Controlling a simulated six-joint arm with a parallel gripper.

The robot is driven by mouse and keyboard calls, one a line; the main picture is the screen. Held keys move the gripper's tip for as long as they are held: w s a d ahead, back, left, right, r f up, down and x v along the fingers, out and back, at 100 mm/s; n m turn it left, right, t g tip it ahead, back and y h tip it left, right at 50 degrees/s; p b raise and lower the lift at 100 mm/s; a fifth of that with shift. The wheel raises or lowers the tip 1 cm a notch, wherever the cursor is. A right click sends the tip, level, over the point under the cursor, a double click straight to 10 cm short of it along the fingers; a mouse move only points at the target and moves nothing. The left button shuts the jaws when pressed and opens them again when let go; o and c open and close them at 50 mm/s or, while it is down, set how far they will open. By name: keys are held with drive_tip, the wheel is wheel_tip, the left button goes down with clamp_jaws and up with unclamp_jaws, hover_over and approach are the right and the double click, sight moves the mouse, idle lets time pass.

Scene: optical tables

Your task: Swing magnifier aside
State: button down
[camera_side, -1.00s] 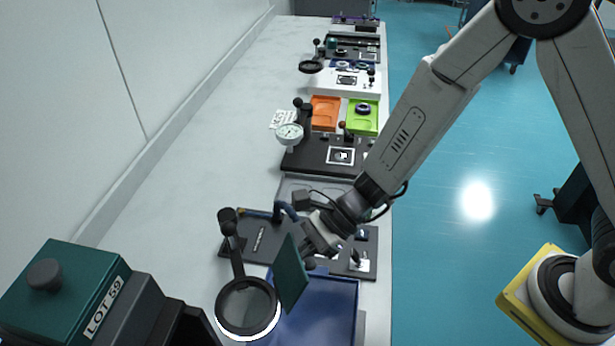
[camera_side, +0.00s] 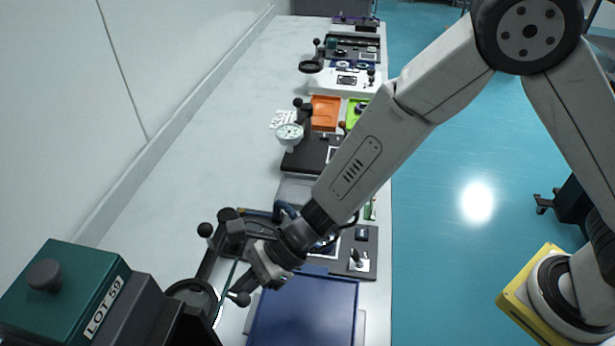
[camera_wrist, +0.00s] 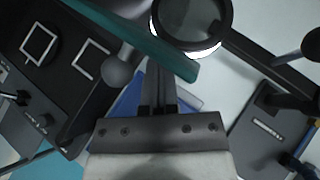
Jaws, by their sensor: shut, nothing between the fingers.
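The magnifier (camera_side: 192,296) is a round lens in a black ring on a dark arm, at lower left in the side view. Its arm runs up to a post with a dark knob (camera_side: 228,214). In the wrist view the lens (camera_wrist: 190,18) is at top centre, its arm extending right. My gripper (camera_side: 247,287) is shut and empty, to the right of the lens. Its narrow fingers (camera_wrist: 160,88) point toward the lens in the wrist view. A dark teal plate (camera_wrist: 140,38) crosses before the fingertips, beside a grey ball knob (camera_wrist: 118,72). I cannot tell whether the fingers touch either.
A teal and black unit marked LOT 59 (camera_side: 60,290) stands at lower left, close to the lens. The bench's left strip is clear.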

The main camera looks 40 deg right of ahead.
idle(0.4)
drive_tip(key=s+d+r, duration=0.4)
drive_tip(key=s+d, duration=0.4)
drive_tip(key=shift+s+d, duration=0.25)
idle(0.5)
drive_tip(key=shift+r, duration=0.1)
drive_tip(key=shift+r, duration=2.45)
drive_tip(key=shift+d, duration=0.1)
